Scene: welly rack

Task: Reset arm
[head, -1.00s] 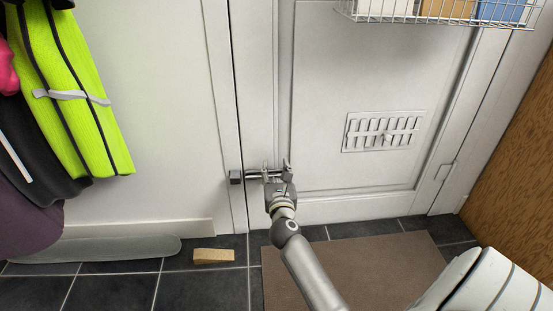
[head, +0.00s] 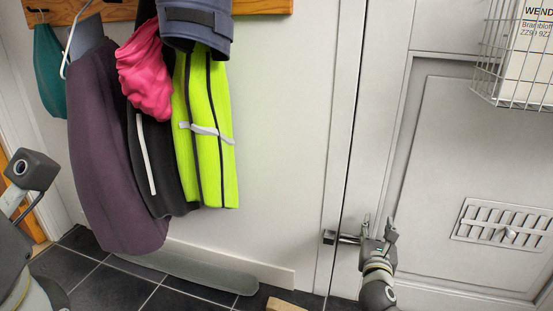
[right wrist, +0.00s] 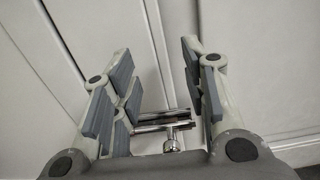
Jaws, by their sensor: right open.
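My right gripper (head: 378,228) is open in the head view, in front of the white door (head: 440,130), beside a metal lever handle (head: 347,239) at the door's left edge. In the right wrist view, my right gripper (right wrist: 160,85) has its two grey-padded fingers spread apart. The bright metal handle (right wrist: 160,126) shows in the gap between them, and I cannot tell whether a finger touches it. Part of my left arm (head: 30,180) shows at the left edge of the head view, but its gripper fingers do not show.
Coats hang left of the door, one purple (head: 110,150) and one yellow-green (head: 205,130). A wire basket (head: 515,75) is fixed high on the door. A long grey tray (head: 190,272) and a wooden wedge (head: 285,305) lie on the dark tiles.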

